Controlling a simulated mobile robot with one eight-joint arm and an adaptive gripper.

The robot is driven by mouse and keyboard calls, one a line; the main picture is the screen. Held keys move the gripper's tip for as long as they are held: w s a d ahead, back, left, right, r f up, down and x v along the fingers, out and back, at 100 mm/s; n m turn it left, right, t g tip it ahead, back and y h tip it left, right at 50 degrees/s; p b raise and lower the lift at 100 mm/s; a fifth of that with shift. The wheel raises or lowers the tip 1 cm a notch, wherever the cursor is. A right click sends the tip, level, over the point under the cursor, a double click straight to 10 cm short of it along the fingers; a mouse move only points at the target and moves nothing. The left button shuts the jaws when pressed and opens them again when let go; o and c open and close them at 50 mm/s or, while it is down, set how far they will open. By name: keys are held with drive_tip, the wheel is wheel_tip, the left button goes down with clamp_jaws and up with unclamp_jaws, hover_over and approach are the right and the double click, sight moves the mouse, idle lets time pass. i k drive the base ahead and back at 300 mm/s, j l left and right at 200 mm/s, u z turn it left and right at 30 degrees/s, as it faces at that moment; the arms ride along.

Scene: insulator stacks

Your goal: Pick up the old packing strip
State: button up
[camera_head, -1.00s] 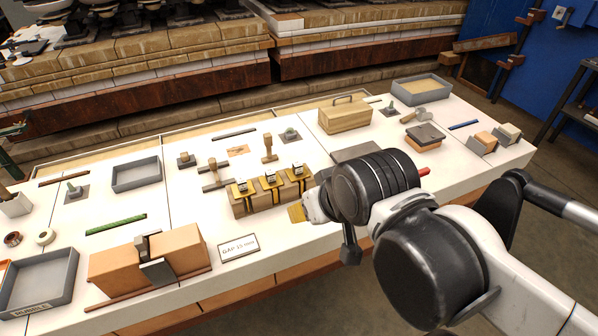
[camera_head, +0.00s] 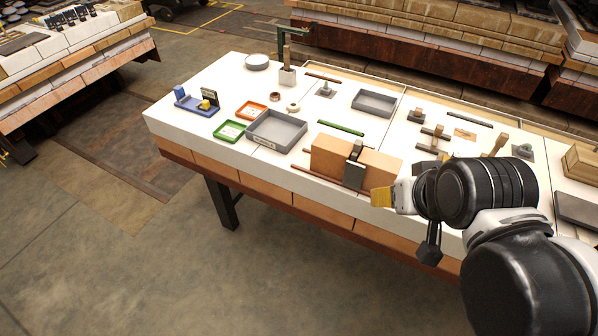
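Several thin strips lie on the white table, and I cannot tell for sure which is the old packing strip. A green strip (camera_head: 341,127) lies behind the orange-brown blocks. A reddish-brown strip (camera_head: 323,77) lies near the back, and a dark strip (camera_head: 469,120) lies at the back right. A long brown strip (camera_head: 318,176) runs along the front of the blocks. My gripper (camera_head: 382,197) is at the table's front edge, right of the blocks and apart from these strips. A yellowish piece shows at its tip. Whether it is a fingertip or something held is unclear.
Orange-brown blocks (camera_head: 328,156) with a dark clamp stand at the front. Left of them are a grey tray (camera_head: 277,131), a green tray (camera_head: 230,130) and an orange tray (camera_head: 251,110). Another grey tray (camera_head: 374,103) stands behind. Open floor (camera_head: 120,250) lies to the left.

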sight(357, 147)
drive_tip(key=i+j+z, duration=0.2)
drive_tip(key=j+z, duration=0.2)
drive_tip(key=j, duration=0.4)
drive_tip(key=i+j+z, duration=0.1)
drive_tip(key=j+z, duration=0.3)
drive_tip(key=j, duration=0.45)
drive_tip(key=j+z, duration=0.45)
drive_tip(key=j, duration=0.4)
drive_tip(key=k+j+z, duration=0.2)
drive_tip(key=j+z, duration=0.2)
drive_tip(key=j, duration=0.4)
